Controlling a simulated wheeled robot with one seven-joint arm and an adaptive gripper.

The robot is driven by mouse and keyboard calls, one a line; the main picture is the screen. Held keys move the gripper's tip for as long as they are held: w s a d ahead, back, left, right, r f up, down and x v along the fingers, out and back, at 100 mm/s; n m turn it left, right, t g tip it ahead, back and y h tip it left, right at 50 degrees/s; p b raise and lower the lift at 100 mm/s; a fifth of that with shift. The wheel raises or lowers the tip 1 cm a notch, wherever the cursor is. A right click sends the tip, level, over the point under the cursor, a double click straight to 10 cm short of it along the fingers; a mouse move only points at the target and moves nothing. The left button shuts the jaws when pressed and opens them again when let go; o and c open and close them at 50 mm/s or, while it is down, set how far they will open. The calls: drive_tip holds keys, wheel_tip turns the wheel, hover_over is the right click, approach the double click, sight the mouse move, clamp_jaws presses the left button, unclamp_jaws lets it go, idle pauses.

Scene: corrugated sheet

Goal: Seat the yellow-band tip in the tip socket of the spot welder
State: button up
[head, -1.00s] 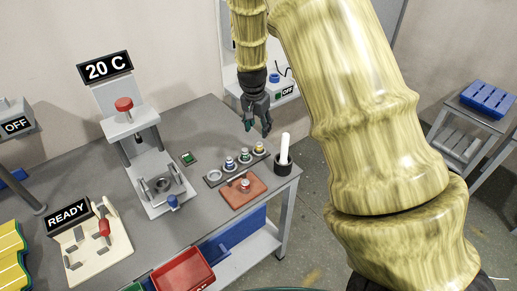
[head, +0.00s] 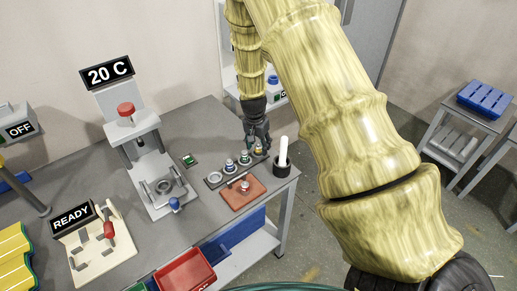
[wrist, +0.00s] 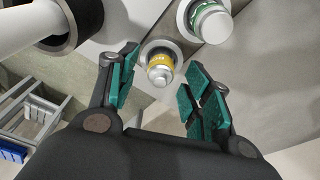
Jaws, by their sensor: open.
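The yellow-band tip (wrist: 160,66) stands in the end place of the rack, seen from above in the wrist view. In the head view the tip (head: 259,150) is partly behind my fingers. My gripper (wrist: 162,78) is open, with its green-padded fingers on either side of the tip in the picture. I cannot tell how far above it they are. In the head view my gripper (head: 258,140) hangs over the right end of the rack (head: 213,180). I cannot make out which machine is the spot welder or see its tip socket clearly.
A green-band tip (wrist: 209,20) and a blue-band tip (head: 229,166) stand beside it. A black cup (head: 282,167) with a white rod is close right. A red-band tip (head: 245,187) sits on a brown pad. The 20 C press (head: 133,132) and READY stand (head: 95,245) are left.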

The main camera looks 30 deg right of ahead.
drive_tip(key=shift+f, duration=0.45)
clamp_jaws()
